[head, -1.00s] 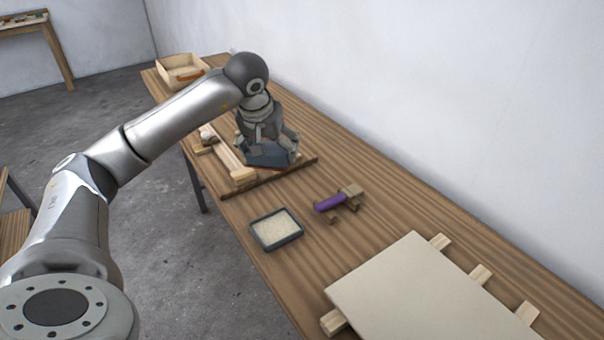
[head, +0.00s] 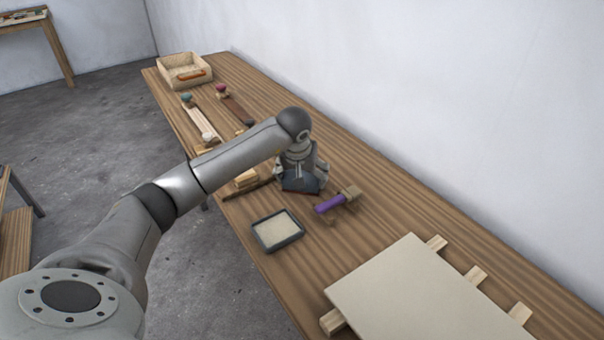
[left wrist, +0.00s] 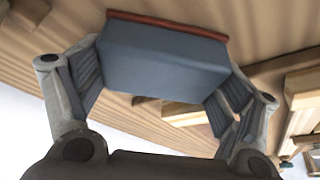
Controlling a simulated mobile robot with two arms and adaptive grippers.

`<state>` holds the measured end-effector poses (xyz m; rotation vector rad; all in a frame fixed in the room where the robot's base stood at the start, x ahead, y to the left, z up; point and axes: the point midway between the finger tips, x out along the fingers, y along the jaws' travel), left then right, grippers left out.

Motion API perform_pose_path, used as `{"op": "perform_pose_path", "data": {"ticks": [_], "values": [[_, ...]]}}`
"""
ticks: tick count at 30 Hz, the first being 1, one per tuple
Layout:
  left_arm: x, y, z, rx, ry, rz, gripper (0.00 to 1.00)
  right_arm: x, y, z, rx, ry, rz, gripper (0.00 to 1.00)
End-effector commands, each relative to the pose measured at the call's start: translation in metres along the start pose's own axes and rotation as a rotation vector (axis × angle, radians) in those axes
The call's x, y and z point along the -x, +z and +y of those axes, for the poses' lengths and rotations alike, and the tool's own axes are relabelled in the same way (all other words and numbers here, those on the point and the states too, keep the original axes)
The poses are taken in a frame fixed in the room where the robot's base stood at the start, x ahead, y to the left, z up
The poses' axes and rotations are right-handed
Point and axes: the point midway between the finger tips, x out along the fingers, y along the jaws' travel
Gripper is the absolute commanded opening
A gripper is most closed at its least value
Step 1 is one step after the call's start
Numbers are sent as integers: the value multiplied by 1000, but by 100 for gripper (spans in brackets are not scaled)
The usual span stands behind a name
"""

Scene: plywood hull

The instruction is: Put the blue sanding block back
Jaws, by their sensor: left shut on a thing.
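The blue sanding block (head: 300,184) is a blue-grey slab with a thin reddish layer along one edge. My left gripper (head: 301,176) is shut on it. In the left wrist view, the block (left wrist: 165,58) sits between the two finger pads, its broad blue face showing and the reddish edge at its far side. In the head view it is near the purple-handled tool (head: 330,204), to its left and slightly behind. I cannot tell how far the block is above the bench. My right gripper is not in view.
The bench (head: 380,200) runs along the wall. A dark-rimmed tray (head: 278,230) with pale contents lies in front of the block. A pale panel (head: 425,290) rests on battens. Long wooden tools with coloured knobs (head: 203,125) and a wooden box (head: 185,72) stand further back.

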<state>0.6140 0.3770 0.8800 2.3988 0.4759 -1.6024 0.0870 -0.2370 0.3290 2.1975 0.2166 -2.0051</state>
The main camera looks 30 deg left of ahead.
Motion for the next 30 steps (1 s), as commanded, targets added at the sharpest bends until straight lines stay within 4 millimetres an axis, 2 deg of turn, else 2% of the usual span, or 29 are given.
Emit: {"op": "perform_pose_path", "data": {"ticks": [9,10,12,24,27,30], "values": [[-3,1,0,0,0,2,68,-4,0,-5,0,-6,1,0],[-2,1,0,0,0,1,91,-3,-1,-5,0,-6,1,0],[-2,1,0,0,0,1,100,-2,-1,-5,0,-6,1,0],[0,0,0,0,0,0,100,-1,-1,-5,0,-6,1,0],[7,-1,0,0,0,2,100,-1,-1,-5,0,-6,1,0],[24,-2,0,-1,1,5,100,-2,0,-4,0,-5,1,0]]}}
